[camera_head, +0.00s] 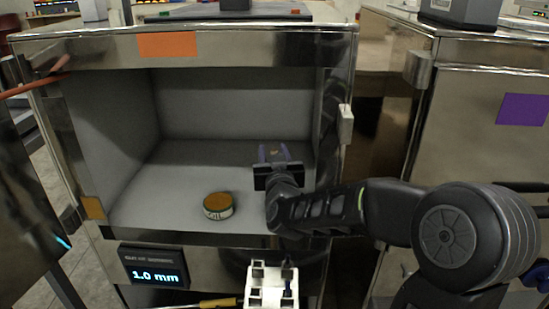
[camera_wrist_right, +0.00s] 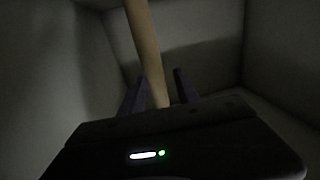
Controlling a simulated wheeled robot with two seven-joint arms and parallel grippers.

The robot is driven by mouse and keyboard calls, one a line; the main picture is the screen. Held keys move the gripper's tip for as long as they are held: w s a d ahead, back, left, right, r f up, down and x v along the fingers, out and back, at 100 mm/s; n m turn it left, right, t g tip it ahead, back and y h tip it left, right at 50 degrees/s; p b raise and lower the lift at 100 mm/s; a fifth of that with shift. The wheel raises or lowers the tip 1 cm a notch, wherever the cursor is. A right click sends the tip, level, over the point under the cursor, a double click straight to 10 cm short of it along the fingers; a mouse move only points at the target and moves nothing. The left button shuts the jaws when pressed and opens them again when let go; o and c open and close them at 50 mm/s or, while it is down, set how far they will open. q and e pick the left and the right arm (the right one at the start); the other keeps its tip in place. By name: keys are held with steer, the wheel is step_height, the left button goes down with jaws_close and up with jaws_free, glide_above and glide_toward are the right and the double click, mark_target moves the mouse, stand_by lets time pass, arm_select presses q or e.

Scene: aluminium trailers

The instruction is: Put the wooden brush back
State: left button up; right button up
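The wooden brush shows in the right wrist view as a pale wooden handle (camera_wrist_right: 145,45), running up out of the picture; its bristle end is not seen. In the head view only a small brownish spot (camera_head: 274,152) shows between the fingers, perhaps part of it. My right gripper (camera_head: 273,152) is inside the open metal compartment (camera_head: 185,190), near its right side. Its fingers, also in the wrist view (camera_wrist_right: 158,88), stand apart on either side of the handle, with dark gaps beside it, so it looks open around the handle. My left gripper is not in view.
A round tin with a brownish-orange top (camera_head: 218,205) stands on the compartment floor, left of my right gripper. The compartment's right door post (camera_head: 337,125) is close to my arm. Below are a "1.0 mm" display (camera_head: 157,272) and a white bracket (camera_head: 270,287). The compartment's left floor is free.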

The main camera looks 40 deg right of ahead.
steer(key=shift+r, duration=0.15)
steer(key=b+v, duration=0.5)
steer(key=v, duration=0.7)
steer(key=shift+b, duration=0.4)
stand_by(0.3)
